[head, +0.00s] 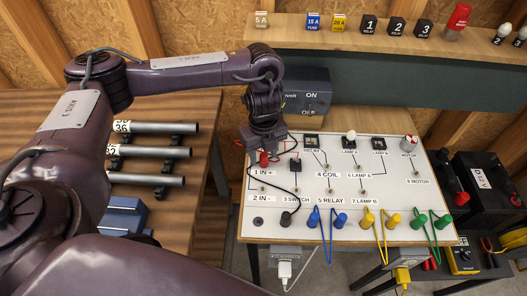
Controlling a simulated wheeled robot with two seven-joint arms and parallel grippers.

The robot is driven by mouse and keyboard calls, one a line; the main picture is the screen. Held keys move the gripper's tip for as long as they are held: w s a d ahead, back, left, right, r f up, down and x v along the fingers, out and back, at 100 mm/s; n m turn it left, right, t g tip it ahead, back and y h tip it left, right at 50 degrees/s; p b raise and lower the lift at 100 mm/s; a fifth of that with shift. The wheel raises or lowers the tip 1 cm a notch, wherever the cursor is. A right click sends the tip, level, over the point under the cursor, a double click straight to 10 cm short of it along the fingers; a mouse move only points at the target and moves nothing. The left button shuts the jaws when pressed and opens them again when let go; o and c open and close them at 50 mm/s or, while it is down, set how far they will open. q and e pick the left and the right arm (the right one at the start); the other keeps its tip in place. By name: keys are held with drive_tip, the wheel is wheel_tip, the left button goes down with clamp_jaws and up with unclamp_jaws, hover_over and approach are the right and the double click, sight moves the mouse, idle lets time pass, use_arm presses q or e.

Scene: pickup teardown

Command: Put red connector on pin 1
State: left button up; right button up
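The white circuit board (225,222) lies in the middle of the head view, with the printed label "1 IN +" (262,172) near its upper left. The red connector (264,159) is just above that label, at the lower end of my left gripper (262,154). My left gripper points down and appears shut on the red connector. Pin 1 itself is hidden or too small to make out, so I cannot tell whether the connector touches it. A black connector (287,218) stands lower on the board, with a black lead curving up from it. My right gripper is not in view.
Blue (314,217), yellow (367,219) and green (420,221) plugs with leads line the board's front edge. A switch box (306,92) stands behind. A shelf (290,28) holds fuses and relays. A black supply (480,183) is at right, and pipes (150,153) are at left.

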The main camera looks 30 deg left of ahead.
sight(264, 154)
use_arm(q)
wheel_tip(264, 154, up, 8)
drive_tip(key=shift+f+p, duration=0.1)
drive_tip(key=shift+p, duration=0.85)
